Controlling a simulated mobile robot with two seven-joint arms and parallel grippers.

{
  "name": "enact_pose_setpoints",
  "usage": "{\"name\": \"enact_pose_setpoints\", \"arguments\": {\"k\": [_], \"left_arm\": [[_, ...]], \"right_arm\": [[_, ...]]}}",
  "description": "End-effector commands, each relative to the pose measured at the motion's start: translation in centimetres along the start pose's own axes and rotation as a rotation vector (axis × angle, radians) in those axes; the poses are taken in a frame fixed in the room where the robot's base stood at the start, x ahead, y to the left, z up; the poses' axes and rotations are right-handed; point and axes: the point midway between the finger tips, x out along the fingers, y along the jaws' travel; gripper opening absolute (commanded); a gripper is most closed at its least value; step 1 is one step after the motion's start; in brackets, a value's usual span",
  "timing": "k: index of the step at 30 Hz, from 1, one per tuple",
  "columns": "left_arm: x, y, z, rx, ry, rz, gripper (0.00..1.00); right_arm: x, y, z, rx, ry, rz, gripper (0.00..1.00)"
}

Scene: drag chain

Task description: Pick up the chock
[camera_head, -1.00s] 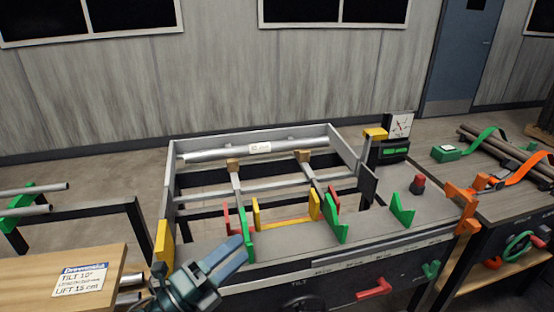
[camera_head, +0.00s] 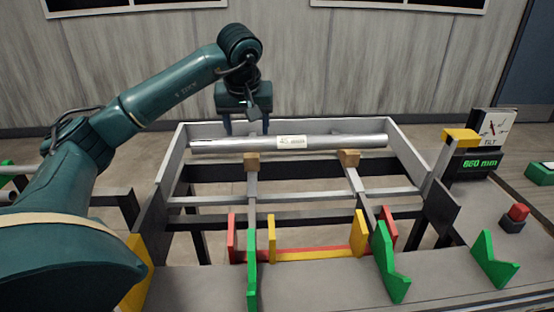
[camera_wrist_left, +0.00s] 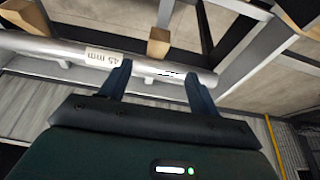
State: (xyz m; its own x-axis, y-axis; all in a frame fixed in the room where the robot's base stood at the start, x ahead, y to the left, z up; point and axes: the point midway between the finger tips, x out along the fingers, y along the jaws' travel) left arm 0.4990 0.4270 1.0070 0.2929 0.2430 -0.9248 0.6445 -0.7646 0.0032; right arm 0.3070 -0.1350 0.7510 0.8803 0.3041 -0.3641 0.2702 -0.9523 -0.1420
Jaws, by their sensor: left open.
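I cannot tell for certain which piece is the chock. Two small wooden blocks, one left (camera_head: 253,161) and one right (camera_head: 349,158), sit on the rails at the near side of a steel pipe (camera_head: 350,141). A green V-shaped piece (camera_head: 494,262) stands on the grey top at right, and another (camera_head: 388,264) stands left of it. My left gripper (camera_head: 247,132) is open and empty, fingers down, at the pipe's left half. In the left wrist view its fingertips (camera_wrist_left: 158,70) are spread beside the pipe (camera_wrist_left: 40,47), with a wooden block (camera_wrist_left: 158,46) beyond. My right gripper is not in view.
The pipe lies along the back of a grey frame (camera_head: 408,160). Red and yellow uprights (camera_head: 358,236) stand at the frame's front. A display (camera_head: 474,163), a dial (camera_head: 493,127) and a red button (camera_head: 518,212) are at right.

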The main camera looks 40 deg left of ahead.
Motion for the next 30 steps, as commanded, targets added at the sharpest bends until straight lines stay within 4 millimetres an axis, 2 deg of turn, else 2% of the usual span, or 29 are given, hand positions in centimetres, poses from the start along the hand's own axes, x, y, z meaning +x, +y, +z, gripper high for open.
{"name": "enact_pose_setpoints", "arguments": {"k": [6,10,19,25,30], "left_arm": [[3.7,-0.2,0.0,0.002,-0.001,-0.011,0.62],[6.0,-0.2,0.0,0.002,-0.001,-0.009,0.62],[8.5,0.1,-0.2,0.002,-0.001,-0.005,0.62],[11.5,0.5,-0.6,0.002,-0.002,-0.006,0.62],[12.8,0.5,-0.7,0.002,0.001,-0.005,0.62]], "right_arm": [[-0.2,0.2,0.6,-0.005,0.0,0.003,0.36],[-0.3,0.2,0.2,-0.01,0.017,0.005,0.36],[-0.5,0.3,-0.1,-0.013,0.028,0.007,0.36],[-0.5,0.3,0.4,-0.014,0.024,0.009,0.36],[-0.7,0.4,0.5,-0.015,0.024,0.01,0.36]]}}
